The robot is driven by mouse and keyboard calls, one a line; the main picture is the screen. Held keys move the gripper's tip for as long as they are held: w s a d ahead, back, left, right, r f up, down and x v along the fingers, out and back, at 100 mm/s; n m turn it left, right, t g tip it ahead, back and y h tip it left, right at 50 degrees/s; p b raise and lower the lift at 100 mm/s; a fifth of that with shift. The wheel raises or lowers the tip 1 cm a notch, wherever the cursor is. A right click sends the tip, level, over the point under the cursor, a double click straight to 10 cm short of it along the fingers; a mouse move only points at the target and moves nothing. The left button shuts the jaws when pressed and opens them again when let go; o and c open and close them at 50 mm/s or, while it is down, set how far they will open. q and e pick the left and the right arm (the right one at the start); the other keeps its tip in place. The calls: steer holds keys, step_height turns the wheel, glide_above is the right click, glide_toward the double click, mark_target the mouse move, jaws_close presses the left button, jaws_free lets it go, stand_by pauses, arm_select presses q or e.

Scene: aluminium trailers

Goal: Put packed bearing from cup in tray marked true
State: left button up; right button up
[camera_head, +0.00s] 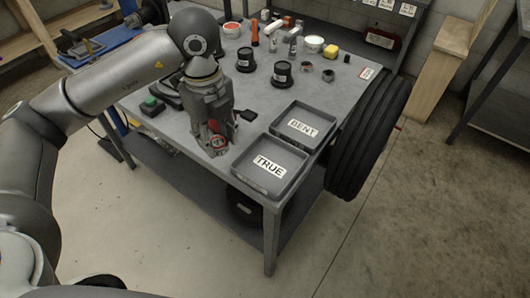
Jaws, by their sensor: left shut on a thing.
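My left gripper (217,146) reaches down from the left, over the front of the workbench. It is shut on a small round thing with red on it, which looks like the packed bearing (220,142); the fingers hide much of it. The grey tray marked TRUE (239,176) is just right of the gripper and looks empty. The tray marked BENT (319,147) lies behind it, also empty. Two open cups stand at the back, one with red inside (232,30) and one white (313,44). I cannot tell which cup the task means. My right gripper is not in view.
Two black labelled pots (246,60) (282,75) stand mid-bench, with two small dark rings (307,67) (328,75) to their right. A yellow block (331,51) and an orange item (255,33) are behind. A tyre (368,140) stands against the bench's right side.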

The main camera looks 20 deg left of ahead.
arm_select(q)
steer(key=w+d+f+p, duration=0.1)
steer(key=w+d+f, duration=0.5)
steer(key=w, duration=0.1)
steer(key=shift+f+p, duration=0.4)
steer(key=shift+w+d+f, duration=0.2)
steer(key=shift+w+f, duration=0.05)
steer(key=shift+f, duration=0.3)
step_height(320, 180, down, 2)
steer(key=shift+d+f+p, duration=0.1)
steer(key=shift+f+p, duration=0.05)
steer(key=shift+p, duration=0.5)
steer(key=shift+w+f, duration=0.1)
steer(key=shift+f, duration=0.4)
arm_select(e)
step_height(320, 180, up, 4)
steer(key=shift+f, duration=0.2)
arm_select(q)
steer(key=shift+f, duration=0.15)
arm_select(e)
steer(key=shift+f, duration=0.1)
arm_select(q)
steer(key=o, duration=1)
steer(key=shift+o, duration=0.2)
